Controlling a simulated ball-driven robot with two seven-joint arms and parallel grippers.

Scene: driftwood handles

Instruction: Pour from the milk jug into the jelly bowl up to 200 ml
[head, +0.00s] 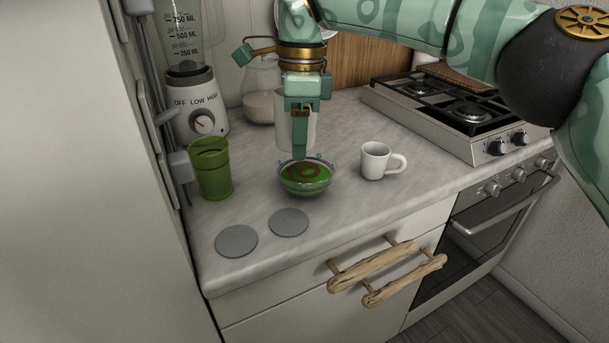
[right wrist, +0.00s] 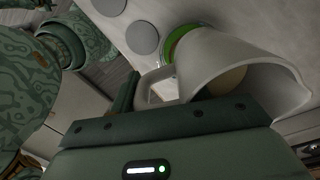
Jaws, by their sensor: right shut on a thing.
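My right gripper (head: 300,150) is shut on the white milk jug (head: 283,132), which is partly hidden behind the fingers. The jug hangs just behind and above the jelly bowl (head: 305,190) and looks close to upright. In the right wrist view the jug (right wrist: 235,60) shows its wide spout at the right and pale liquid inside. No stream shows. The jelly bowl is clear glass with green contents and a reddish ring on top. A green rim shows behind the jug in the right wrist view. My left gripper is not in view.
A white mug (head: 374,163) stands right of the bowl, a green cup (head: 210,170) left. Two grey discs (head: 236,241) lie in front. A blender (head: 196,105) and a glass vessel (head: 259,105) stand behind. The stove (head: 440,110) is at right.

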